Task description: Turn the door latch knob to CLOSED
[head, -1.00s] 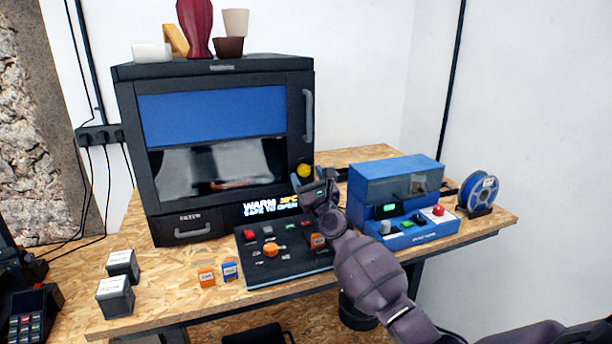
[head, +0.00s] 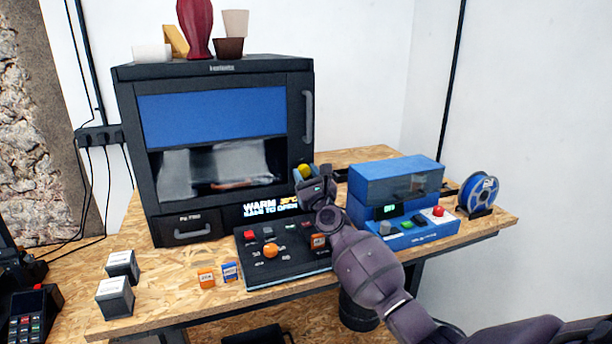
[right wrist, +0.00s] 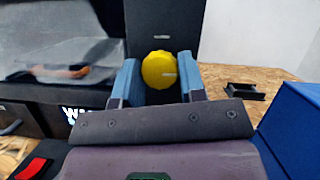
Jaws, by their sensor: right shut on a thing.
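The door latch knob (head: 305,170) is yellow and round, on the right front of the black printer (head: 300,190), below the door handle. In the right wrist view the knob (right wrist: 160,70) sits between the two blue fingers of my right gripper (right wrist: 158,78). The right gripper (head: 306,174) is shut on it, reaching in from the lower right. The printer door looks shut. My left gripper is not in view.
Small boxes (head: 206,277) stand at the front. Cups and a red vase (head: 196,28) top the printer.

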